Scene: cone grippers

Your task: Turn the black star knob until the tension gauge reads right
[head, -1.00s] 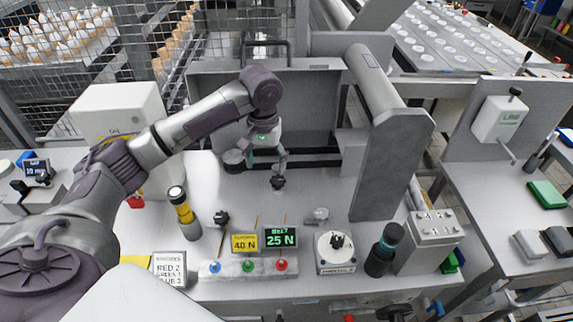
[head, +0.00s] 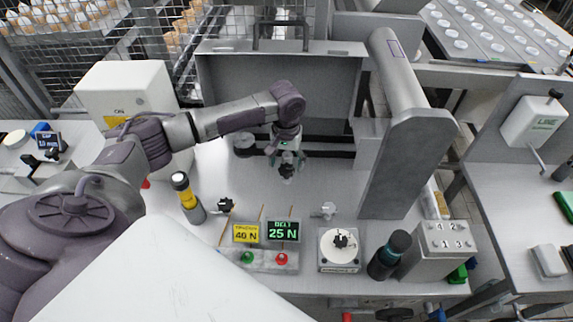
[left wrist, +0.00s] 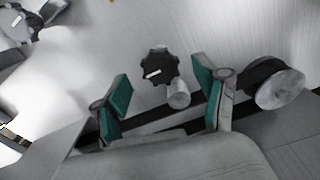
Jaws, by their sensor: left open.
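The black star knob (head: 287,172) is on the machine bed below the black belt, with my left gripper (head: 289,160) right over it. In the left wrist view the knob (left wrist: 160,67) has a white mark and sits between the parted green finger pads of the left gripper (left wrist: 161,80). The pads show gaps on both sides, so the gripper is open and not holding it. The green belt display (head: 284,230) reads 25 N. The yellow card (head: 246,233) beside it reads 40 N. My right gripper is not in view.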

